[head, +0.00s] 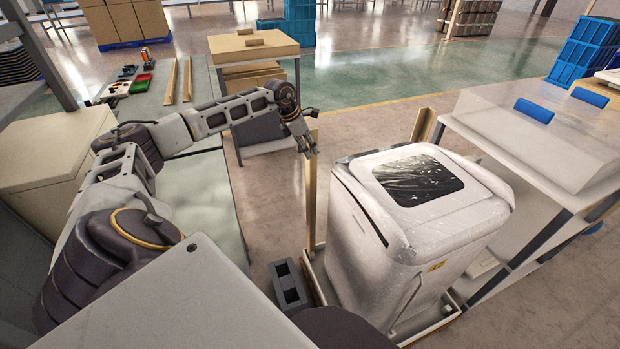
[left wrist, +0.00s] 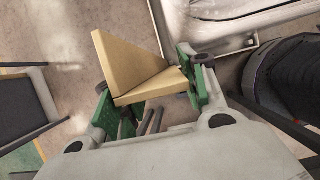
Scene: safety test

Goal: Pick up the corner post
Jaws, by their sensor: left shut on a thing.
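The corner post (head: 312,195) is a tan, L-shaped strip standing about upright at the left side of the white wrapped machine. My left gripper (head: 308,143) is at its upper end, shut on it. In the left wrist view, the corner post (left wrist: 132,67) sits between the green finger pads of the left gripper (left wrist: 152,98). I cannot tell whether its lower end rests on the base. The machine (head: 400,215) stands on a low wooden-edged base (head: 440,322). Another post (head: 424,126) stands at its back. My right gripper is not in view.
Two tan posts (head: 187,80) lie on the long bench (head: 205,180) at left. A dark two-hole block (head: 289,284) is near the base's left side. A white table (head: 535,130) stands close on the right. A small table (head: 250,48) with cardboard is behind the gripper.

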